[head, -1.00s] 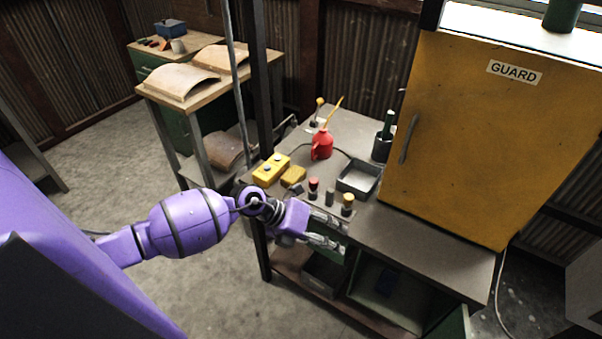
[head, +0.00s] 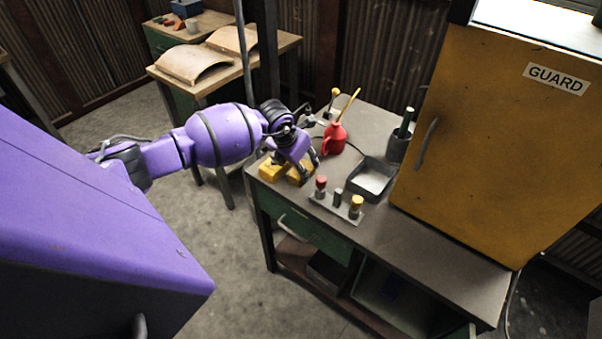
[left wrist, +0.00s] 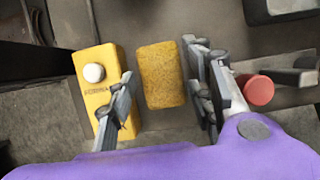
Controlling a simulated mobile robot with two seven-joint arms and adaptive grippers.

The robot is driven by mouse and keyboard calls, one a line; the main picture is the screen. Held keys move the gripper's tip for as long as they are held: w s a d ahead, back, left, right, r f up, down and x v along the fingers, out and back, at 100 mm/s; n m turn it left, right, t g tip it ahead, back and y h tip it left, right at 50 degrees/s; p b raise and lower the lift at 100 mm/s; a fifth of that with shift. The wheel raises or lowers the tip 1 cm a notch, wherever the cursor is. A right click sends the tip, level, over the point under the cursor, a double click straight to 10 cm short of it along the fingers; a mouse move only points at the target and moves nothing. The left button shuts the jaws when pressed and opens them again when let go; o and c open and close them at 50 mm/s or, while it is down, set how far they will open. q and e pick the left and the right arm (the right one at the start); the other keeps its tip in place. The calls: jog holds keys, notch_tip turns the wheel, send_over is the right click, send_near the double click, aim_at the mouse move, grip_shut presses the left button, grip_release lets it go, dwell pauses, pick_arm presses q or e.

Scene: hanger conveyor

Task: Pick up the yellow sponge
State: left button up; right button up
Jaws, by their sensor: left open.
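The yellow sponge (left wrist: 161,75) lies on the bench top, seen in the left wrist view between the two open fingers of my left gripper (left wrist: 165,102). The right finger is close to its right side; whether they touch I cannot tell. In the head view my left gripper (head: 303,172) points down over the bench, and the sponge (head: 296,178) is mostly hidden behind it. A yellow control box (left wrist: 97,80) with a white button stands just left of the sponge, close to the left finger. My right gripper is not in view.
The bench (head: 400,228) also holds a red oil can (head: 335,138), a grey tray (head: 370,181) and a plate of knobs with a red one (head: 321,183) right of the sponge. The yellow guard cabinet (head: 500,130) stands at the right.

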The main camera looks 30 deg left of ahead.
pick_arm(q)
jog(key=x, duration=0.3)
jog(key=shift+r, duration=0.2)
jog(key=shift+s, duration=0.1)
jog(key=c, duration=0.6)
